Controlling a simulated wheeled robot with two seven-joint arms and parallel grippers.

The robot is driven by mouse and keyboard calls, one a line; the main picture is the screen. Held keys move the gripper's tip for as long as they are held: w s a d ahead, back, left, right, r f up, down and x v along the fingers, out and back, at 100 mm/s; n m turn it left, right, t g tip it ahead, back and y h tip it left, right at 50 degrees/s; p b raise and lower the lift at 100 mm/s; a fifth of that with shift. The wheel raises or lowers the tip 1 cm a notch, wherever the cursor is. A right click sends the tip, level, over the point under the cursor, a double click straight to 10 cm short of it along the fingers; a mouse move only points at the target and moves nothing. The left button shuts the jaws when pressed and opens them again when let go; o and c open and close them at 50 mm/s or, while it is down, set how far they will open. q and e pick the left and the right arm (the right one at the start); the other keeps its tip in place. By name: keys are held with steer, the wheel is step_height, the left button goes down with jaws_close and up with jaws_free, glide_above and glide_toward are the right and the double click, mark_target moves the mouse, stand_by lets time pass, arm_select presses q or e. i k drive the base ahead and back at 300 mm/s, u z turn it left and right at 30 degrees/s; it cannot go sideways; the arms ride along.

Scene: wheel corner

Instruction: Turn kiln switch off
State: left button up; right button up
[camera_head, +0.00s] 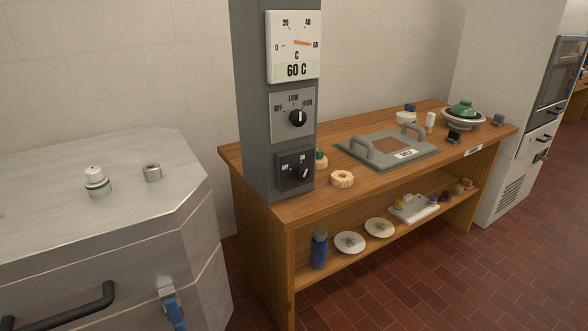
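A grey column (258,110) stands beside the kiln, at the left end of the wooden bench. A white gauge (294,47) at its top reads 60 C. Below it is a grey plate with a round black dial (298,118), marked OFF, LOW and HIGH; I cannot tell its exact setting. Lowest is a dark switch box (294,169) with a black turning handle (303,174). The handle is tilted toward the upper right, away from the OFF-like mark at the left; its labels are small. Neither of my grippers is in view.
The grey, many-sided kiln (90,215) fills the left, with a black handle, a blue latch (172,306) and two small items on its lid. Brick floor is clear in front.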

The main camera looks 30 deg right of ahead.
mark_target(303, 174)
steer(key=k, duration=1.25)
steer(key=z, duration=0.65)
steer(key=i, duration=0.45)
steer(key=z, duration=0.55)
steer(key=i, duration=0.9)
steer(key=u, duration=0.35)
